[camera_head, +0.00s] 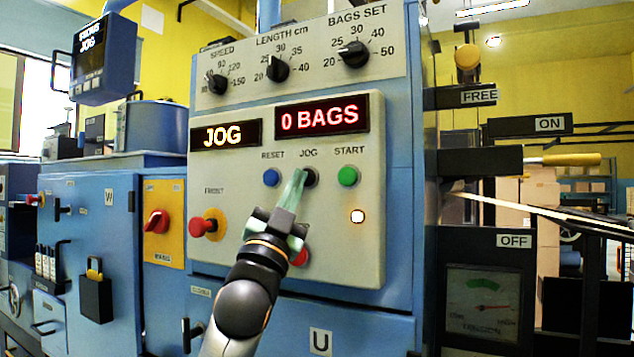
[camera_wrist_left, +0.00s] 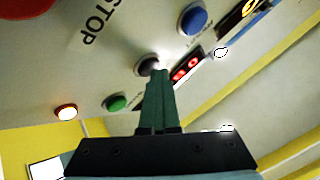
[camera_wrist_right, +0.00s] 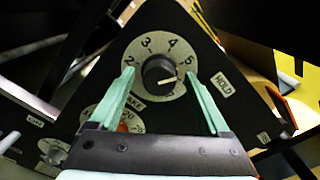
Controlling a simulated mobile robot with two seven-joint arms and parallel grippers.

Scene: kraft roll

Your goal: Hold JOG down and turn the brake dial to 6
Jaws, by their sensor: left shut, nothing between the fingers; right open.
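The dark JOG button (camera_head: 312,177) is between the blue RESET and green START buttons on the panel. My left gripper (camera_head: 299,172) is shut and empty, its fingertips at the JOG button, apparently touching it; the button also shows in the left wrist view (camera_wrist_left: 146,64). The left display (camera_head: 226,135) reads JOG. In the right wrist view, the brake dial (camera_wrist_right: 158,73) is a dark knob on a round pale scale; 2 to 5 are readable. Its white mark points right, below the 5. My right gripper (camera_wrist_right: 159,76) is open, fingers either side of the knob; contact is unclear.
A red-on-yellow knob (camera_head: 203,227) and a red button (camera_head: 299,255) partly behind my left gripper are on the same panel. A second display (camera_head: 322,116) reads 0 BAGS. A HELD label (camera_wrist_right: 222,84) is right of the dial.

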